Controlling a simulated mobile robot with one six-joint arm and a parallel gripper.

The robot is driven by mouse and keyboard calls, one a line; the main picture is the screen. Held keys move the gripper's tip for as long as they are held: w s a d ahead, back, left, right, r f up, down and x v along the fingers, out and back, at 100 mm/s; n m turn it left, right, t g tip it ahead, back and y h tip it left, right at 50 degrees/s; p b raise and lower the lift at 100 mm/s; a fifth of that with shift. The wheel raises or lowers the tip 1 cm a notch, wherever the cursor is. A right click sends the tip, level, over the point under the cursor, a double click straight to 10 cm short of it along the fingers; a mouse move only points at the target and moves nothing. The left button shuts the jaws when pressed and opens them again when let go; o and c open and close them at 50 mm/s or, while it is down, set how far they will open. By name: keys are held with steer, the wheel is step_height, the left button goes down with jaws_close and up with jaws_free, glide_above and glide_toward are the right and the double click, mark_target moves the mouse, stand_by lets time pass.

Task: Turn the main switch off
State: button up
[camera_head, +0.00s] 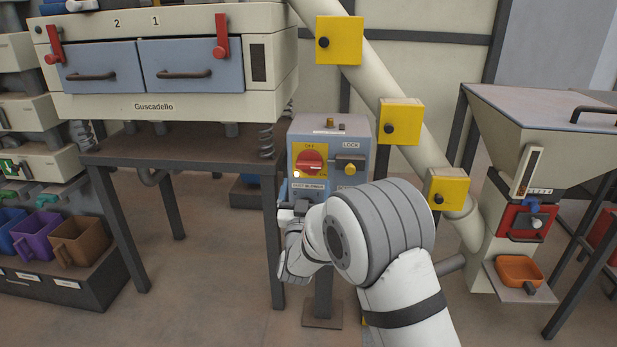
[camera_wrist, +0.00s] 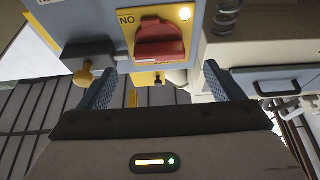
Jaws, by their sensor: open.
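The main switch is a red rotary knob (camera_head: 309,163) on a yellow plate on the front of a blue-grey control box (camera_head: 361,134). Its grip lies roughly sideways; OFF is marked at the top of the plate. In the upside-down wrist view the red knob (camera_wrist: 160,40) shows beyond my fingers, with ON lettering on the left. My gripper (camera_wrist: 160,88) is open and empty, its two fingers spread either side below the knob in that picture. In the head view my gripper (camera_head: 292,194) is just below the switch, partly hidden by my arm; contact is not visible.
A small white lamp (camera_head: 296,174) glows on the yellow plate. A yellow knob (camera_head: 349,169) under a LOCK label sits right of the switch. A sloping pipe (camera_head: 366,85) runs behind, right of the box.

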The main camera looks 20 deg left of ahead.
mark_target(309, 169)
steer(key=b+x, duration=0.1)
steer(key=x, duration=0.5)
steer(key=shift+w, duration=0.15)
steer(key=shift+r, duration=0.1)
steer(key=c, duration=1)
